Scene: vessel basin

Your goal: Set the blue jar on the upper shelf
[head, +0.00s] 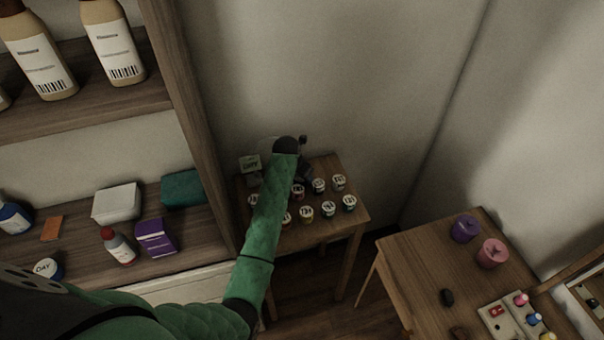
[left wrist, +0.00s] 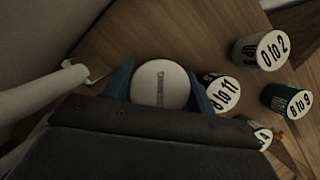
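The left arm comes in from the lower left of the head view and reaches over the small wooden table (head: 318,226). My left gripper (head: 306,171) is partly hidden there by the arm. In the left wrist view a round white lid (left wrist: 160,85) with small print lies between the two bluish fingers of my left gripper (left wrist: 160,92). The fingers stand close on both sides of it; whether they press on it is unclear. The body under this lid is hidden, so its colour cannot be told. My right gripper is not in view.
A wooden shelf unit (head: 197,130) at left holds bottles above, boxes below. Another table (head: 425,270) at right carries a purple jar (head: 465,229) and a pink jar (head: 492,254).

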